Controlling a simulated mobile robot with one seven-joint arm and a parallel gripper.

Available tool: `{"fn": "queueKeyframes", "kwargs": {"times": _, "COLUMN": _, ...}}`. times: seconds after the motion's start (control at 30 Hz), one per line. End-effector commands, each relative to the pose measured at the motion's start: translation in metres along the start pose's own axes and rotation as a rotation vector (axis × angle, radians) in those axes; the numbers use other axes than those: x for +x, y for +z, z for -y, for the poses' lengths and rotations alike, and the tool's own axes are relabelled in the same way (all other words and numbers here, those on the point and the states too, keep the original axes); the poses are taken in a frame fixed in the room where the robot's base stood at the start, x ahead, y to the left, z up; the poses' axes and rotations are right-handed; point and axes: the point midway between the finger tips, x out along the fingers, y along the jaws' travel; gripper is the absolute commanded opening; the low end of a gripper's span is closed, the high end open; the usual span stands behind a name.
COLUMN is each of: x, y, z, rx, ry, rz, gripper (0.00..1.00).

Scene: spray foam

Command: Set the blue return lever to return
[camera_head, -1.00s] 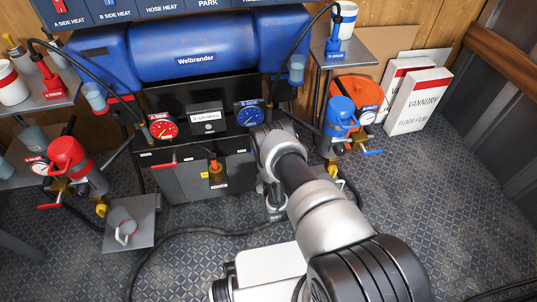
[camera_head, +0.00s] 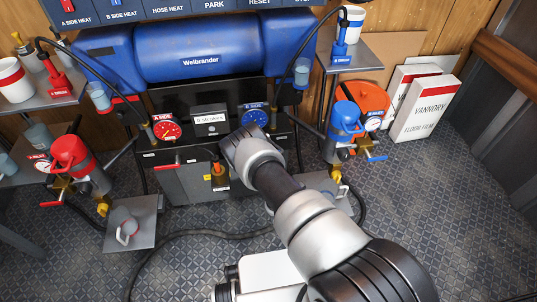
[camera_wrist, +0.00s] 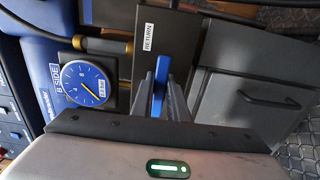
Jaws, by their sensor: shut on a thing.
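The blue return lever (camera_wrist: 158,98) shows in the wrist view between the two fingers of my gripper (camera_wrist: 160,88). The fingers are shut on it from both sides. A white RETURN label (camera_wrist: 150,38) sits on the dark panel just beyond the lever. The blue B SIDE gauge (camera_wrist: 85,83) is left of my gripper in the wrist view, and it also shows in the head view (camera_head: 257,117). In the head view my wrist covers the lever and the fingers, on the front right of the dark machine.
The red A SIDE gauge (camera_head: 166,130) and a red lever (camera_head: 166,166) are on the machine's left. A counter box (camera_head: 210,118) sits between the gauges. A blue pump (camera_head: 345,118) stands at right, a red pump (camera_head: 70,152) at left. A hose (camera_head: 190,234) lies on the floor.

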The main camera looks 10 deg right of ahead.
Motion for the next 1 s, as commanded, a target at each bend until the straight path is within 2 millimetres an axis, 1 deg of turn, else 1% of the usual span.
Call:
{"fn": "queueKeyframes", "kwargs": {"times": 0.37, "x": 0.0020, "y": 0.0005, "z": -0.0025, "rx": -0.008, "ry": 0.005, "rz": 0.000, "gripper": 0.00}}
{"fn": "queueKeyframes", "kwargs": {"times": 0.4, "x": 0.0020, "y": 0.0006, "z": -0.0026, "rx": -0.008, "ry": 0.005, "rz": 0.000, "gripper": 0.17}}
{"fn": "queueKeyframes", "kwargs": {"times": 0.5, "x": 0.0017, "y": 0.0005, "z": -0.0023, "rx": -0.008, "ry": 0.005, "rz": 0.000, "gripper": 0.33}}
{"fn": "queueKeyframes", "kwargs": {"times": 0.83, "x": 0.0009, "y": 0.0003, "z": -0.0007, "rx": -0.006, "ry": 0.001, "rz": 0.000, "gripper": 0.33}}
{"fn": "queueKeyframes", "kwargs": {"times": 1.0, "x": 0.0043, "y": 0.0014, "z": 0.0002, "rx": -0.006, "ry": 0.001, "rz": 0.000, "gripper": 0.33}}
